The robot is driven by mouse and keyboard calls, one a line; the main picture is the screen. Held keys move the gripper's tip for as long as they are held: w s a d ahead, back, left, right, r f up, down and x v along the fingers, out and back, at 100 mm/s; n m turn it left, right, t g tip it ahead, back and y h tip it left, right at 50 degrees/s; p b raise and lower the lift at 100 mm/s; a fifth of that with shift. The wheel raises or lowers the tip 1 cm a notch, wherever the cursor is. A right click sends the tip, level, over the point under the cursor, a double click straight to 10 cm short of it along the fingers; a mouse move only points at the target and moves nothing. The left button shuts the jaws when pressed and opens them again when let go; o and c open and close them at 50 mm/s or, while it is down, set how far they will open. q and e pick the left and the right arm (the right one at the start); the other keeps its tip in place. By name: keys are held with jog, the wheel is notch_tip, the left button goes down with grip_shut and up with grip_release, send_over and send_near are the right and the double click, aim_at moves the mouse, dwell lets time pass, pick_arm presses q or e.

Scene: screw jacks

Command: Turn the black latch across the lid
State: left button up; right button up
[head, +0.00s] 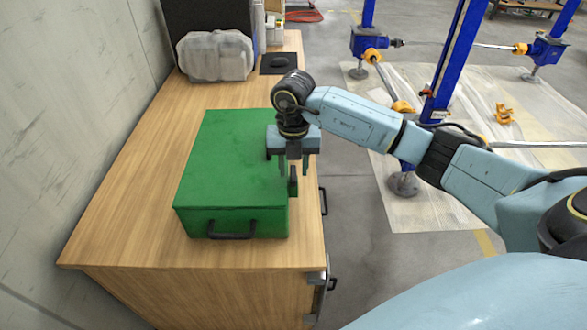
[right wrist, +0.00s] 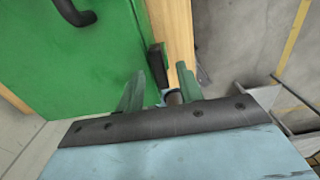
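A green box (head: 222,155) with a closed lid sits on the wooden desk. The black latch (head: 293,181) is at the box's right edge; in the right wrist view the latch (right wrist: 157,66) stands beside the green wall. My right gripper (head: 294,164) points down over that edge. In the right wrist view its two fingers (right wrist: 160,92) are apart, with the latch showing between and beyond them. I cannot tell whether either finger touches it. Part of the box's right edge is hidden under the gripper. My left gripper is not in view.
A black handle (head: 232,229) is on the box's front. The wooden desk (head: 140,200) has free room left of the box. A wrapped grey object (head: 215,56) and a black mat (head: 279,64) lie behind. Blue jacks (head: 440,80) stand on the floor at right.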

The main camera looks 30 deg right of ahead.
jog(key=shift+f, duration=0.55)
grip_shut()
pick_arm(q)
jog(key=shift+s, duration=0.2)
